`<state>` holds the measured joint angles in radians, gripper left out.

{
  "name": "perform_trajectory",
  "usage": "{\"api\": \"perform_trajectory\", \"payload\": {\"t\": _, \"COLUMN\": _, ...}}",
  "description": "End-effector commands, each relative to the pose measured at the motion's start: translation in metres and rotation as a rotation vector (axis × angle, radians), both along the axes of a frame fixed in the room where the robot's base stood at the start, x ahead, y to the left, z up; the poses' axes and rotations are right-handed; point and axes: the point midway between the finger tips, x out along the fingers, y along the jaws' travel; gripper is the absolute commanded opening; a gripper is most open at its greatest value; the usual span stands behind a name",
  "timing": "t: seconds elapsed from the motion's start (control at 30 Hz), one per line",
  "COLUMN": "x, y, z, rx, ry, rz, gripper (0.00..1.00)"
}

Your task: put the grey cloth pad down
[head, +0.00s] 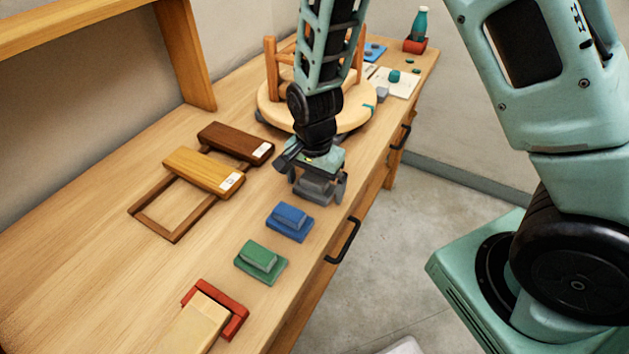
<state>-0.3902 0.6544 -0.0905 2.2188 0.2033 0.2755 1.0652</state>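The grey cloth pad (315,188) is a small grey block with a wider base, like the blue and green ones beside it. It is at the front part of the wooden bench, between the fingers of my gripper (317,182). The fingers are close against its two sides and appear shut on it. My gripper points down and hides the pad's top. I cannot tell whether the pad's underside touches the bench.
A blue pad (289,220) and a green pad (261,261) lie nearer in the same row. Left are a dark wooden block (236,142) and a light one (203,172) on a frame. A red clamp-like piece (237,322) is nearest. Behind my gripper is a round wooden seat (350,118).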

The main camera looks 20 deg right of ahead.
Motion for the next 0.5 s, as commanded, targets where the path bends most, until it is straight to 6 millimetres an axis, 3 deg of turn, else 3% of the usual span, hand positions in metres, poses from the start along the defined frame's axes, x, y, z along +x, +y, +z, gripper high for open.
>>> {"api": "perform_trajectory", "payload": {"t": 0.27, "x": 0.0, "y": 0.0, "z": 0.003, "rx": 0.0, "ry": 0.0, "rz": 0.0, "gripper": 0.98}}
{"api": "perform_trajectory", "payload": {"t": 0.5, "x": 0.001, "y": 0.001, "z": 0.035, "rx": 0.002, "ry": -0.006, "rz": 0.001, "gripper": 0.98}}
